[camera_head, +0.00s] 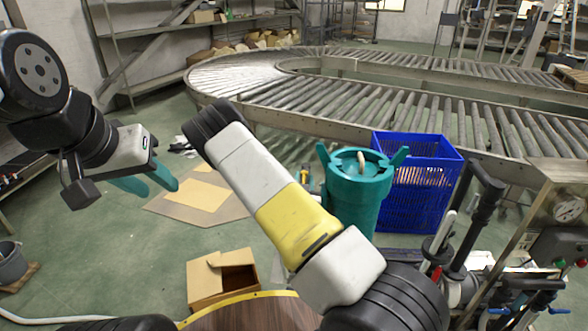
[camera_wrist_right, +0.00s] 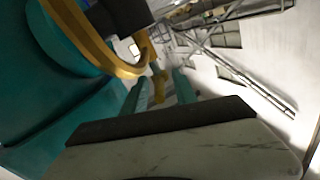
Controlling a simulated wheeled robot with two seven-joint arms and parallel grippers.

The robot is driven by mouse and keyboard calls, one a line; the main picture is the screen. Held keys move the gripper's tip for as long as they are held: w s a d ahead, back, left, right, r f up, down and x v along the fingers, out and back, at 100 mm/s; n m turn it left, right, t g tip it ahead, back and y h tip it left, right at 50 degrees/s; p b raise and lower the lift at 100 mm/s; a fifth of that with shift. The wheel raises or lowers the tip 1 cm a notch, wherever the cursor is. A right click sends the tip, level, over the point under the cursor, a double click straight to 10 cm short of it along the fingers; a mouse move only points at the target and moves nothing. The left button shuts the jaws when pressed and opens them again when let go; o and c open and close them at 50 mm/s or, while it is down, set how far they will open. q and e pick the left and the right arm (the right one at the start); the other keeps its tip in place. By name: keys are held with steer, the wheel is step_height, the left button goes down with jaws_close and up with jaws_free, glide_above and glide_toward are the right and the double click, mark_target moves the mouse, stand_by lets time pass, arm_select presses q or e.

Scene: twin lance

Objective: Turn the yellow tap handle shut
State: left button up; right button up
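A teal tank (camera_head: 352,205) with a round lid stands right of centre in the head view. A small yellow part (camera_head: 305,173), possibly the tap handle, shows at its left side, partly hidden by my right arm. In the right wrist view a yellow piece (camera_wrist_right: 158,84) shows in the gap between the teal fingers of my right gripper (camera_wrist_right: 160,92), which stand apart; I cannot tell whether they touch it. My right gripper is hidden in the head view. My left gripper (camera_head: 150,182) is at the left with its teal fingers apart and empty, away from the tank.
A large curved yellow band (camera_wrist_right: 105,50) lies by a teal surface close to my right gripper. A blue crate (camera_head: 415,190) stands behind the tank. An open cardboard box (camera_head: 205,283) is on the floor. Pipes with blue handles (camera_head: 500,311) stand at the right. A roller conveyor (camera_head: 330,110) runs behind.

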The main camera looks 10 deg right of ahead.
steer(key=shift+x, duration=0.95)
jaws_close()
